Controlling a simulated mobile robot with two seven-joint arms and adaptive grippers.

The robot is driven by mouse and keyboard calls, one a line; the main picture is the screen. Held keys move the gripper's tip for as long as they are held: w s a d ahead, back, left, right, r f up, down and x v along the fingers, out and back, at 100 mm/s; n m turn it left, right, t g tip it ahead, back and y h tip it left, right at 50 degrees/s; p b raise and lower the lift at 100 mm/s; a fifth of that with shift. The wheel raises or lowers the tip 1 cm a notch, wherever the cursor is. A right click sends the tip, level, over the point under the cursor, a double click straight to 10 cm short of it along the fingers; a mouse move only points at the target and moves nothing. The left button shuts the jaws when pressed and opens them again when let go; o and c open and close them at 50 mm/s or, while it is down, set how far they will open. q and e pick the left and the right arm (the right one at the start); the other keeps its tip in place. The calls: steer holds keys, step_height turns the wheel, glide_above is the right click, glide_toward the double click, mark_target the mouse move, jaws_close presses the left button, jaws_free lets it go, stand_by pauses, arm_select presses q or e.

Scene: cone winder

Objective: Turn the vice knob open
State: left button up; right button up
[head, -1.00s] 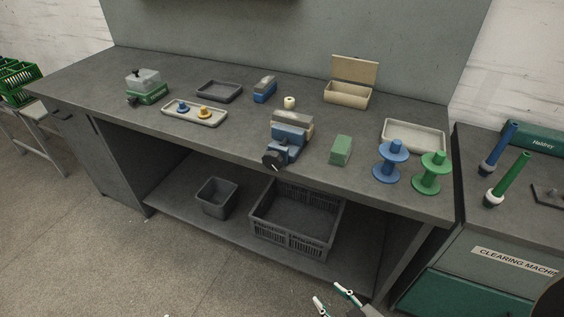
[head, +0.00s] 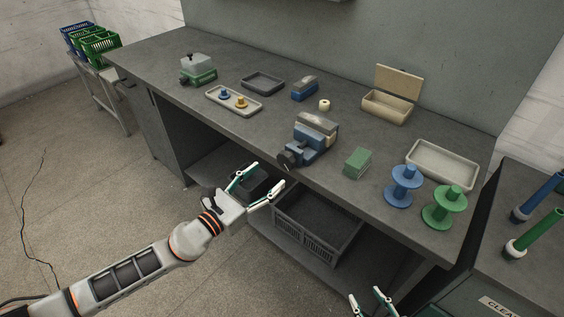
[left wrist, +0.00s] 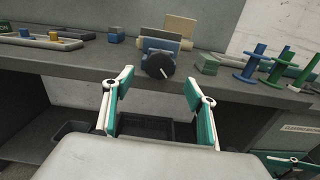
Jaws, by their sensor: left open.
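The blue vice (head: 312,142) stands at the front edge of the grey workbench, with light jaws on top. Its black knob (head: 287,160) faces out over the edge; in the left wrist view the knob (left wrist: 158,66) shows a white mark, just above and between my fingertips. My left gripper (head: 263,184) is open and empty, in front of and a little below the knob, not touching it. It also shows in the left wrist view (left wrist: 157,92). My right gripper (head: 370,302) is at the bottom edge of the head view, its fingers apart with nothing visible between them.
A green block (head: 357,163), blue spool (head: 404,186) and green spool (head: 444,207) stand right of the vice. A tray with small yellow and blue pieces (head: 233,102) lies to the left. A dark crate (head: 315,226) sits on the shelf below. The bench edge (head: 330,181) is close to my left gripper.

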mark_target(284, 162)
arm_select(q)
steer(key=x, duration=0.7)
steer(key=shift+w+d, duration=0.15)
steer(key=shift+w, duration=0.05)
steer(key=c, duration=1.1)
